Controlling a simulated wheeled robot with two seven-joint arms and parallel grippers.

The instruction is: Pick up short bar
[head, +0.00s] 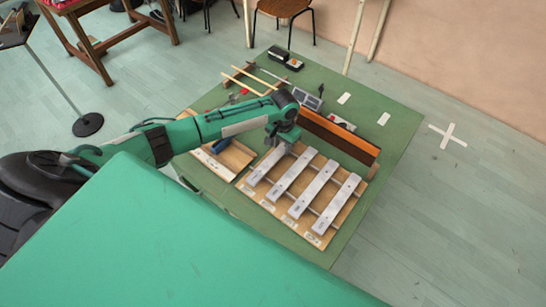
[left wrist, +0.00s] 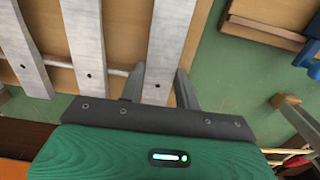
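Several grey metal bars lie side by side across rails on a wooden board (head: 290,220) in the head view. The leftmost one, the short bar (head: 263,168), looks the shortest. My left gripper (head: 285,140) is at the far end of this bar, its fingers partly hidden by the wrist. In the left wrist view, the two fingers of my left gripper (left wrist: 160,88) are apart, with the end of the short bar (left wrist: 170,45) showing between them. Whether they touch it or are still above it I cannot tell. My right gripper is not in view.
The other bars (head: 313,189) lie close to the right. A long brown wooden piece (head: 340,137) stands beyond the board. A shallow wooden tray (head: 232,160) is left. Wooden sticks (head: 248,80) and black boxes (head: 278,54) lie farther back on the green mat (head: 395,135).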

